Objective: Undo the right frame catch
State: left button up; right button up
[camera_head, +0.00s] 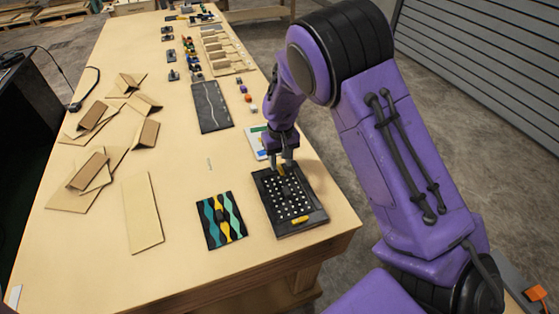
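The black console panel (316,215) with rows of white dots lies flat near the table's right edge. One yellow catch (301,221) shows at its near end. Another yellow piece (281,169) shows at its far end, partly hidden by my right gripper. My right gripper (281,168) points down at the panel's far end, with its two fingertips around or just above that yellow piece. I cannot tell whether the fingers grip it or touch it. My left gripper is out of view.
A black board with teal and yellow wavy strips (221,220) lies left of the panel. A white-and-green card (256,143) lies behind the panel. The table's front strip is clear.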

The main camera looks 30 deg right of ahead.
jog(key=shift+w+f, duration=0.25)
jog(key=shift+f, duration=0.7)
jog(key=shift+s+r, duration=0.15)
jog(key=shift+s, duration=0.25)
jog(key=shift+w, duration=0.1)
grip_shut()
